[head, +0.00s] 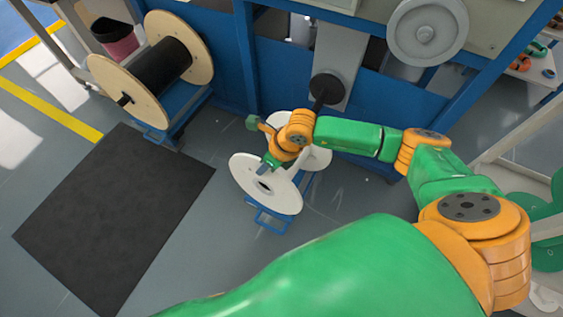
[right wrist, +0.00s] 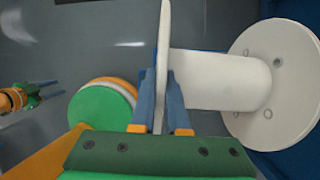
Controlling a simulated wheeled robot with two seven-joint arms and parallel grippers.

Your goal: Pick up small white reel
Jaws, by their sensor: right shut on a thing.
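In the right wrist view the gripper (right wrist: 160,78) is shut on that flange, with one finger on each side. The reel's white core and far flange (right wrist: 268,85) show to the right there. My left gripper is not in the head view; a small orange and green part (right wrist: 14,100) at the left edge of the right wrist view looks like it, too small to judge.
A large wooden reel with black cable (head: 160,68) stands at the back left. A black mat (head: 115,210) lies on the floor at left. A blue machine frame (head: 245,60) with a grey wheel (head: 427,30) stands close behind the white reel. Floor left of the reel is clear.

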